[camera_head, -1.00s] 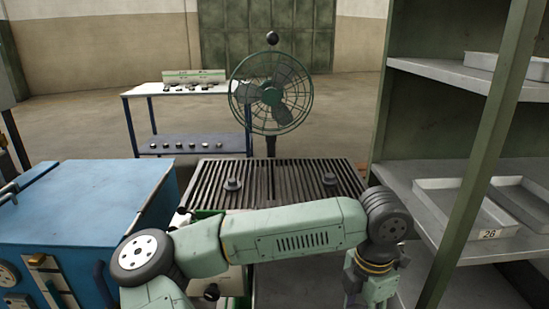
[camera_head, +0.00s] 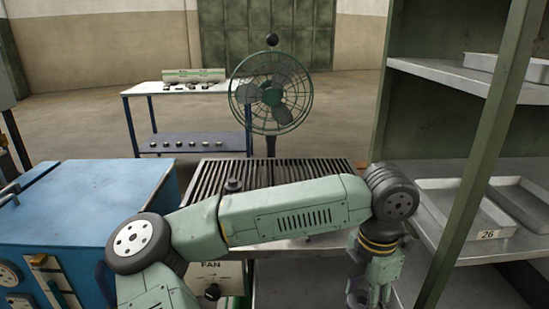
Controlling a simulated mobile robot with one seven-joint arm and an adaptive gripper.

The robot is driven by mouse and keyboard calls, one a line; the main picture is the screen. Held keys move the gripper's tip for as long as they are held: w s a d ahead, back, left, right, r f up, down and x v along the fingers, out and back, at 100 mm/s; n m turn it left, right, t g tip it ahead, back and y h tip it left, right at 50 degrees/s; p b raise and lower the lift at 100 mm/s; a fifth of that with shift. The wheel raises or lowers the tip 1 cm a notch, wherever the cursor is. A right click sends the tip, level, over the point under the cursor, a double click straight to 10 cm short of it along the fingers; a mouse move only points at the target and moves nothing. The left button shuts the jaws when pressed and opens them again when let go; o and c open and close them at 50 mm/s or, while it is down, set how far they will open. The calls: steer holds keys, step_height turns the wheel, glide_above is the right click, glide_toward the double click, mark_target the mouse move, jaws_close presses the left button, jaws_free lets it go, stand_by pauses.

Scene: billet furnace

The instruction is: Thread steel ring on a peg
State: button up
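A short dark upright post (camera_head: 233,186), like a peg on a round base, stands on the slatted table (camera_head: 285,170) in the middle. Its lower part is hidden behind my forearm. I cannot make out a separate steel ring in this view. My gripper (camera_head: 368,298) hangs pointing down at the bottom edge, right of the slatted table and in front of the shelf rack. Its fingertips are cut off or too small to read, so I cannot tell if it is open or holds anything.
A blue cabinet (camera_head: 80,215) stands at left. A green fan (camera_head: 271,94) stands behind the table. A cart (camera_head: 185,88) with small dark parts is at the back. The shelf rack (camera_head: 455,75) at right holds grey trays (camera_head: 466,210). A panel marked FAN (camera_head: 222,270) shows below my arm.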

step_height(320, 180, down, 6)
steer(key=shift+r+b, duration=0.25)
steer(key=shift+b, duration=0.5)
stand_by(2.5)
